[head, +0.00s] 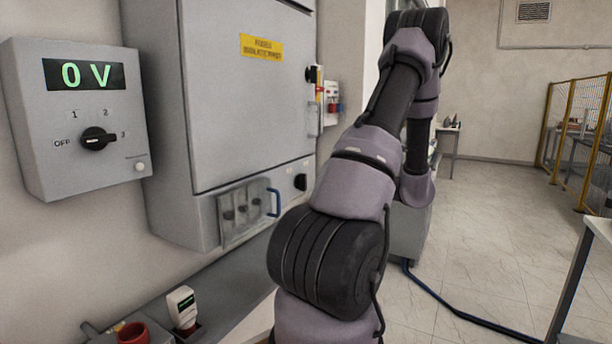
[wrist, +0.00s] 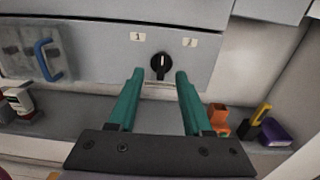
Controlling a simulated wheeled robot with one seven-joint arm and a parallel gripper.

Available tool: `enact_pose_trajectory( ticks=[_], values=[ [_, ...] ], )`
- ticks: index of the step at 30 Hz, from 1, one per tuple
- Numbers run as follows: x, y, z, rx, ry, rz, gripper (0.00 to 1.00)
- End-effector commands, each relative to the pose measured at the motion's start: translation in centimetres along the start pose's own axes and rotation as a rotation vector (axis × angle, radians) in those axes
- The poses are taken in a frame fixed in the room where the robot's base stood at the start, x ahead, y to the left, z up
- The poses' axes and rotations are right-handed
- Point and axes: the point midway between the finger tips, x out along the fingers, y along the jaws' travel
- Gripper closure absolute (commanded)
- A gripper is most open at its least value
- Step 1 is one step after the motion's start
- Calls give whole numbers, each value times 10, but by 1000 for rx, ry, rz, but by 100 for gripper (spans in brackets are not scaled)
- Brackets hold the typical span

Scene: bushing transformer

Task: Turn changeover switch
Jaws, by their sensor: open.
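The changeover switch is a round black knob (wrist: 160,66) on the grey cabinet's lower front. Its grip bar looks roughly upright in the wrist view. A small label sits on each side above it, the left one reading 1. In the head view the black knob (head: 300,181) shows at the cabinet's lower right, beside my arm. My gripper (wrist: 160,75) is open, with two teal fingers pointing toward the panel. The knob shows between the fingertips, and nothing is held. The gap to the knob is hard to judge. My gripper does not show in the head view.
A clear cover with a blue handle (head: 274,203) is left of the knob. A box reading 0 V (head: 84,75) has its own selector knob (head: 97,138). A shelf below holds an orange item (wrist: 218,117) and a purple box (wrist: 275,131).

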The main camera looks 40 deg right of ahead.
Motion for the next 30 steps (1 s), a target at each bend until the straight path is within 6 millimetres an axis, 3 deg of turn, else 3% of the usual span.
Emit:
enact_pose_trajectory(
  ticks=[5, 18, 30],
  values=[
    [13, -3, -2, 8, -10, -12, 50],
    [91, -4, -1, 8, -8, -10, 50],
    [105, -4, -1, 7, -7, -12, 50]
  ],
)
